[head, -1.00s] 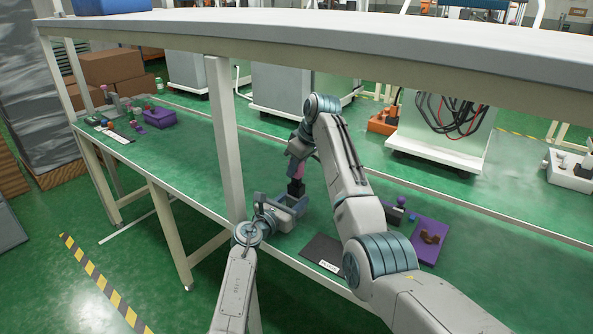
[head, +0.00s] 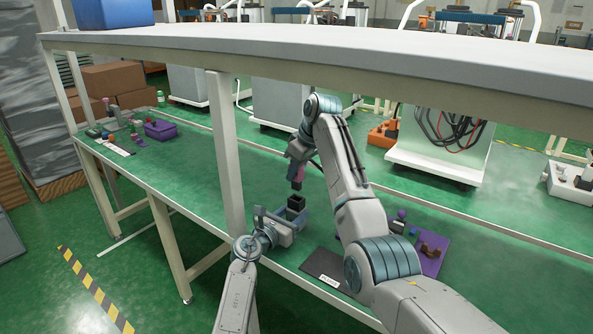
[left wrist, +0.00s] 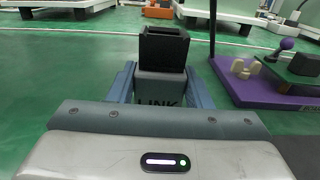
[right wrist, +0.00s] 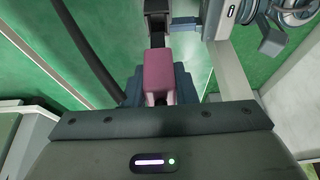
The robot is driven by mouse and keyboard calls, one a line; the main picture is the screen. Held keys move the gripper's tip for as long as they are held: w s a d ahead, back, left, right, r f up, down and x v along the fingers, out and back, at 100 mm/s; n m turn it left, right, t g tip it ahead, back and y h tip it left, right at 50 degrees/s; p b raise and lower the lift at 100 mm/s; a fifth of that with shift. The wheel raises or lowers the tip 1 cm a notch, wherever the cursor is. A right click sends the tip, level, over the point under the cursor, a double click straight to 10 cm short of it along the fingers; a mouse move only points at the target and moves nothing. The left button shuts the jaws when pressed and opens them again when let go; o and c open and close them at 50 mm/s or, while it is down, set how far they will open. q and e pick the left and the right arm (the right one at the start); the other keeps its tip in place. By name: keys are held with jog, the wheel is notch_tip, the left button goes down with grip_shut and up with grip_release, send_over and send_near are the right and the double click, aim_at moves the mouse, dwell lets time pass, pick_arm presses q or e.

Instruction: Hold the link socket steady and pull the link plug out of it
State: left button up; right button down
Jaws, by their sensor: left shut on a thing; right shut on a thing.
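The link socket is a black open-topped box (head: 297,202) on a grey body marked LINK (left wrist: 160,88). My left gripper (head: 287,223) is shut on that body, with a finger on each side in the left wrist view. The black box stands upright, with no plug in its top. The link plug, a pink block (head: 297,175), is in my right gripper (head: 296,160) above the socket. The right wrist view shows the pink block (right wrist: 158,75) between the shut fingers. A small gap shows between plug and socket in the head view.
A purple tray (head: 432,258) with small parts lies to the right, beside a dark mat (head: 325,265). A purple bin (head: 160,129) and small items stand at the far left. A shelf (head: 330,38) overhangs the green bench, and a post (head: 226,150) rises at left.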

pick_arm(q)
jog(key=o, duration=1.1)
